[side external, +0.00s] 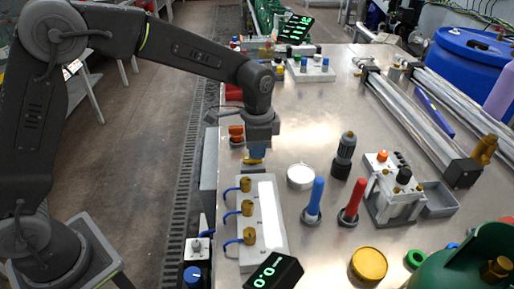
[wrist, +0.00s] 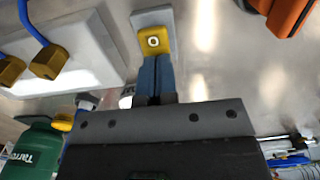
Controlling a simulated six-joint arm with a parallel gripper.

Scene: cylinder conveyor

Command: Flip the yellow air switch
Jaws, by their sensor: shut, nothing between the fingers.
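The yellow air switch (wrist: 146,24) sits on a small grey base (wrist: 170,16) at the top middle of the wrist view. In the side view, a bit of the yellow switch (side external: 250,161) shows just below my gripper, the rest hidden. My gripper (side external: 258,154) points down over it. In the wrist view, the blue fingers of my gripper (wrist: 155,62) are together and empty, with their tips right at the lower edge of the yellow switch. I cannot tell whether they touch it.
A white block (side external: 269,215) with brass valves and blue hoses stands just in front. An orange part (side external: 236,130) is close behind. A white round dish (side external: 301,176), a blue peg (side external: 315,198) and a red peg (side external: 353,198) stand to the right.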

